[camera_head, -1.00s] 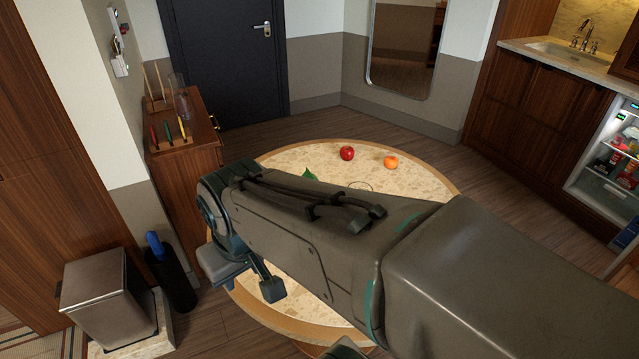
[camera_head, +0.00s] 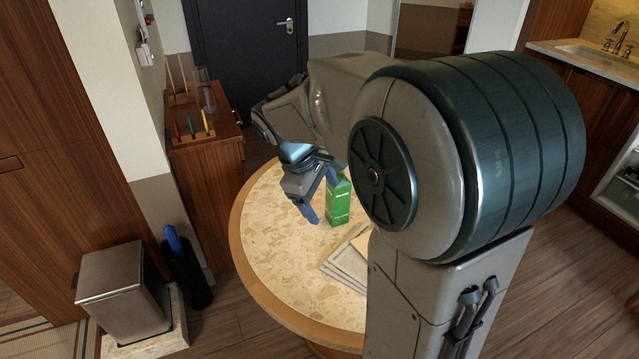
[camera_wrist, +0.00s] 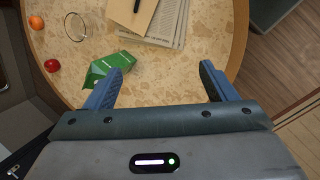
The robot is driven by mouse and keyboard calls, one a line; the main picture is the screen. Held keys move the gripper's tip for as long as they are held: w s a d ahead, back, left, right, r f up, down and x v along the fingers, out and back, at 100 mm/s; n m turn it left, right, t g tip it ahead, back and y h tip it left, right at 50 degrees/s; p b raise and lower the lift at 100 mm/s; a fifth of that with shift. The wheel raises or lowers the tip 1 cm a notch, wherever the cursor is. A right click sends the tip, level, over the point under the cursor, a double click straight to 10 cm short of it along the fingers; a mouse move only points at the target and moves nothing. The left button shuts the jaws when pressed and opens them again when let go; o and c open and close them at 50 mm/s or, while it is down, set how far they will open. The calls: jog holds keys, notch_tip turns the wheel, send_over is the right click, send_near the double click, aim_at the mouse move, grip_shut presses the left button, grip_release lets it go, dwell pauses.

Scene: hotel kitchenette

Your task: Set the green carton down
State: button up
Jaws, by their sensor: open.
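The green carton (camera_head: 339,203) stands upright on the round stone-topped table (camera_head: 268,250) in the head view. The wrist view also shows the carton (camera_wrist: 98,68), partly hidden by my left-hand finger. My gripper (camera_head: 322,195) is over the table beside the carton, with its fingers pointing down. In the wrist view my gripper (camera_wrist: 163,70) is open with nothing between its fingers. The carton lies outside the gap, beside the left-hand finger; whether they touch I cannot tell.
Newspapers (camera_head: 345,268) with a brown folder and pen (camera_wrist: 132,12) lie on the table near the carton. A red apple (camera_wrist: 52,66), an orange (camera_wrist: 36,22) and a clear glass (camera_wrist: 75,27) stand left in the wrist view. The table's left part is clear.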

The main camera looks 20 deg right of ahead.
jog(key=w+d+f+n+h+b, duration=0.25)
jog(key=w+f+n, duration=0.2)
jog(key=w, duration=0.45)
jog(key=n+h+b, duration=0.1)
jog(key=n+h, duration=0.4)
jog(key=n, duration=0.1)
send_near(338, 190)
jog(key=w+f, duration=0.1)
jog(key=w, duration=0.2)
jog(key=shift+y, duration=0.25)
jog(key=x, duration=0.6)
jog(key=p+x, duration=0.1)
jog(key=x, duration=0.5)
jog(key=shift+d+f, duration=0.1)
jog(key=shift+f, duration=0.3)
jog(key=c, duration=1.4)
jog(key=shift+c, duration=0.2)
jog(key=shift+r, duration=0.15)
